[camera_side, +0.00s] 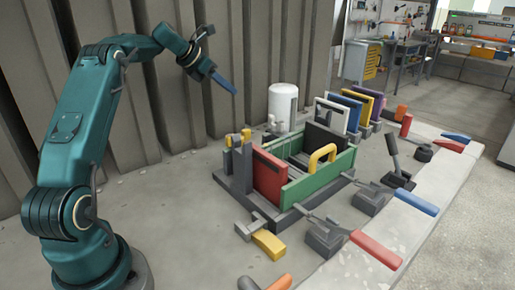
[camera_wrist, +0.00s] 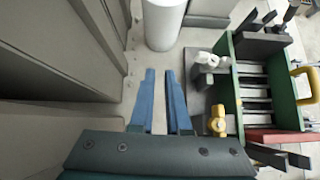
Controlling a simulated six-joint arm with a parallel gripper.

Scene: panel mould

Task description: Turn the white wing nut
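The white wing nut (camera_wrist: 207,59) sits at the upper left corner of the green-sided mould (camera_wrist: 238,85) in the wrist view. In the side view a small pale shape beside the white cylinder seems to be the same wing nut (camera_side: 271,121), mostly too small to make out. My gripper (camera_side: 234,91) is high above the bench, to the left of the mould in the side view. In the wrist view the blue fingers of my gripper (camera_wrist: 160,73) are apart with nothing between them. They are left of the white wing nut and do not touch it.
A yellow wing nut (camera_wrist: 217,121) is on the same mould side. A white cylinder (camera_side: 283,106) stands behind the mould, with a yellow handle (camera_side: 322,157) on the mould. Coloured panels (camera_side: 352,105) stand behind right. Clamps with coloured handles (camera_side: 376,249) line the front. Bench at left is clear.

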